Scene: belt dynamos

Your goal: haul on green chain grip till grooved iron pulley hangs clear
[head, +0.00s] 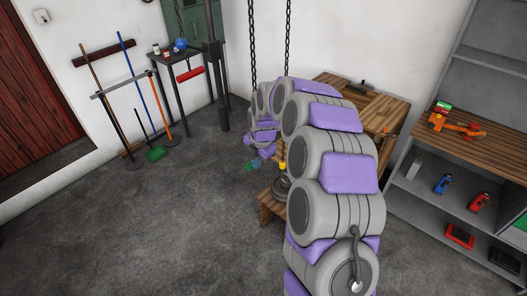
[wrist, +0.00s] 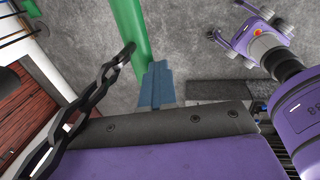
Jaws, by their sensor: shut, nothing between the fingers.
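The green chain grip (wrist: 137,32) is a green bar at the top of the wrist view, with a dark chain (wrist: 85,112) running from it to the lower left. My gripper (wrist: 157,80) shows blue fingertips just below the lower end of the grip. It is shut and empty; whether it touches the grip I cannot tell. In the head view my gripper (head: 257,161) is small, beside a bit of the green grip (head: 249,168). What looks like the dark pulley (head: 281,186) sits under a yellow hook (head: 283,166) above a low wooden stand, partly hidden by my arm.
Two chains (head: 287,40) hang from above. A wooden stand (head: 268,206) is on the floor below. A wooden workbench (head: 350,96) and grey shelving (head: 455,190) with tools are to the right. Brooms (head: 132,95) lean at the left wall. The grey floor at front left is clear.

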